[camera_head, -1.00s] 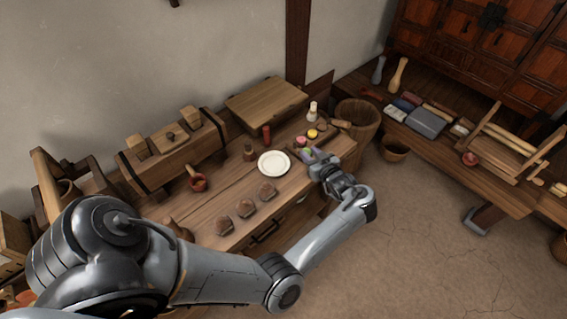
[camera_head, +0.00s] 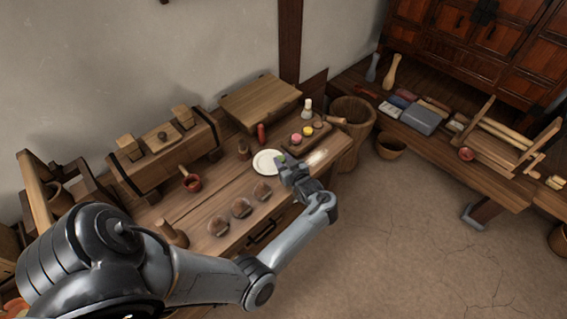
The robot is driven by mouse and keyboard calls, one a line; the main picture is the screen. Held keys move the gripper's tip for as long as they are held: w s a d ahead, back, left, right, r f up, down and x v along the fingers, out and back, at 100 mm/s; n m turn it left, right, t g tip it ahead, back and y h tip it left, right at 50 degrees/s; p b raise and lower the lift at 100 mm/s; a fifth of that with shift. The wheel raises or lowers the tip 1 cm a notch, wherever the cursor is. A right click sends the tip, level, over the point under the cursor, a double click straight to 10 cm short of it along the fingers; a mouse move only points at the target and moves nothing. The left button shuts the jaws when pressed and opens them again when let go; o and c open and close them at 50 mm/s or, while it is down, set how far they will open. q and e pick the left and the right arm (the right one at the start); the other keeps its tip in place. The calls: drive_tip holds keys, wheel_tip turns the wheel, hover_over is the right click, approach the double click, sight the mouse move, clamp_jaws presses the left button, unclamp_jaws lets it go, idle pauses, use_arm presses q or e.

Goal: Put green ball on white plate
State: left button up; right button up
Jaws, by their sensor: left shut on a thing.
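The white plate (camera_head: 262,163) lies on the wooden workbench (camera_head: 205,212). My left gripper (camera_head: 285,163) is at the plate's right edge and shut on the green ball (camera_head: 282,158). Only a small part of the ball shows between the fingers, over the right side of the plate. I cannot tell whether the ball touches the plate. My right gripper is not in view.
A pink ball (camera_head: 296,139) and a yellow ball (camera_head: 308,132) sit behind and right of the plate. A red bottle (camera_head: 261,134) stands behind it. Several brown lumps (camera_head: 241,208) lie in front.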

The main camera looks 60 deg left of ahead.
use_arm(q)
drive_tip(key=shift+f, duration=0.15)
drive_tip(key=shift+f, duration=0.15)
drive_tip(key=o, duration=1)
